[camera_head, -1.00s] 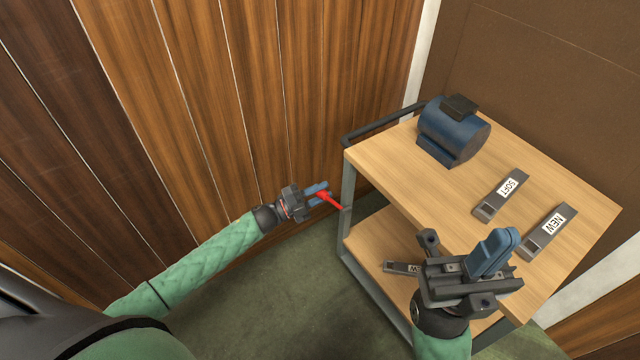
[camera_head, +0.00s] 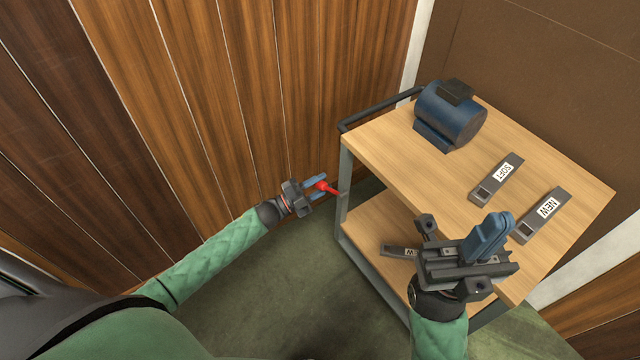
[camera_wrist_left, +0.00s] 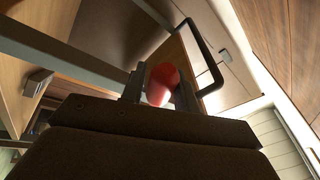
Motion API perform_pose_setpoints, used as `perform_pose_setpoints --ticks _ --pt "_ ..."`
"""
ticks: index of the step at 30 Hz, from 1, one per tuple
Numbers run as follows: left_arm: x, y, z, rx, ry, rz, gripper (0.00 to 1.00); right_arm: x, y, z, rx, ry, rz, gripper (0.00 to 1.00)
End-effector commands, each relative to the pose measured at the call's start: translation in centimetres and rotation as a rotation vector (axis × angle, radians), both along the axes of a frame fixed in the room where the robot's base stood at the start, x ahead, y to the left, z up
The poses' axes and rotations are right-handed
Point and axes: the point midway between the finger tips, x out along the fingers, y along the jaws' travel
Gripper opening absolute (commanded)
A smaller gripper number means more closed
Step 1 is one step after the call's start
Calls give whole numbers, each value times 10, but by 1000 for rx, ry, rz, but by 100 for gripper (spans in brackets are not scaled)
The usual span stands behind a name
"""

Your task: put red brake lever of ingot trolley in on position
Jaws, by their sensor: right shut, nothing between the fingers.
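The red brake lever (camera_head: 327,188) sticks out to the left from the near-left post of the trolley (camera_head: 345,185). My left gripper (camera_head: 318,187) is at the lever's outer end, with one finger on each side of its knob. In the left wrist view the rounded red knob (camera_wrist_left: 162,82) sits between the two dark fingers, which look closed on it. The knob hides part of the lever behind it. My right gripper (camera_head: 490,238) is shut and empty, above the near right part of the trolley top.
On the wooden top are a blue motor-like object (camera_head: 450,115) and two grey ingots, labelled SOFT (camera_head: 497,178) and NEW (camera_head: 542,214). Another ingot (camera_head: 401,251) lies on the lower shelf. A dark handle (camera_head: 380,108) lines the left end. Green floor is free in front.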

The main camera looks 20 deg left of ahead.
Motion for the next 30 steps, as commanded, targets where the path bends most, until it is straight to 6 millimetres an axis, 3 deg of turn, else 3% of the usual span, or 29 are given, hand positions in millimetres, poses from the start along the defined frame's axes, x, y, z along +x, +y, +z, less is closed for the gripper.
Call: perform_pose_setpoints --ticks 3,14,30 --pt "-1 0 -2 0 3 -1 48 0 0 0 0 0 0 0" --pt "-4 4 -2 1 1 0 48 0 0 1 0 0 0 0" --pt "-49 52 -21 0 2 0 48 0 -4 5 -9 -2 -21 0"
